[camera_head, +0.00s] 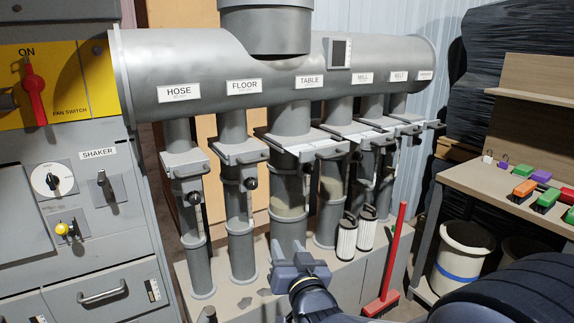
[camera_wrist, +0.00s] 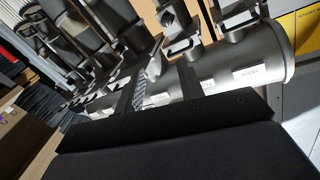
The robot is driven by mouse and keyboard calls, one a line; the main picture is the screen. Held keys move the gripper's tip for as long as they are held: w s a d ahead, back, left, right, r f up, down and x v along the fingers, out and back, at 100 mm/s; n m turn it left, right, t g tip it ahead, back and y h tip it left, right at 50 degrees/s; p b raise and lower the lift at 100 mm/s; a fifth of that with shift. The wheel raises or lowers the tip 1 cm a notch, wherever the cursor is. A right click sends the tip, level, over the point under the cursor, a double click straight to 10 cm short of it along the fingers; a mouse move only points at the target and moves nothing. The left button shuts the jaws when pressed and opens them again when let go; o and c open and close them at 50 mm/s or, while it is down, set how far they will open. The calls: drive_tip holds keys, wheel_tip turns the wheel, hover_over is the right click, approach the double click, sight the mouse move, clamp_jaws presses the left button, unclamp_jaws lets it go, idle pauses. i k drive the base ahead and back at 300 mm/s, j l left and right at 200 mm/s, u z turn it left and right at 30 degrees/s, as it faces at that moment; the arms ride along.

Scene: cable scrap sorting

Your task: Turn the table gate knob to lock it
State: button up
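The grey TABLE gate (camera_head: 300,141) sits on the third pipe from the left, below the TABLE label (camera_head: 309,81) on the big duct. Its small dark knob (camera_head: 308,168) is on the gate's front, just under the gate plate. My gripper (camera_head: 296,258) is lower, in front of the foot of the table pipe, and apart from the knob. The wrist view looks upside down at the duct and gates; my gripper's two dark fingers (camera_wrist: 158,92) stand apart there with nothing held between them. I cannot pick out the table knob in that view.
Similar gates with knobs stand on both sides, including the FLOOR gate (camera_head: 240,152) and MILL gate (camera_head: 343,134). Two filter cartridges (camera_head: 357,232) and a red broom (camera_head: 390,260) stand right of my gripper. A workbench (camera_head: 505,200) is at right, a switch cabinet (camera_head: 85,230) at left.

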sight(310, 170)
drive_tip(key=i+l+u, duration=0.1)
drive_tip(key=i+l, duration=0.2)
drive_tip(key=i+l+u, duration=0.15)
drive_tip(key=l, duration=0.3)
drive_tip(key=i+l+u, duration=0.1)
drive_tip(key=i+l, duration=0.25)
drive_tip(key=i+l+u, duration=0.15)
drive_tip(key=l, duration=0.3)
drive_tip(key=i, duration=0.05)
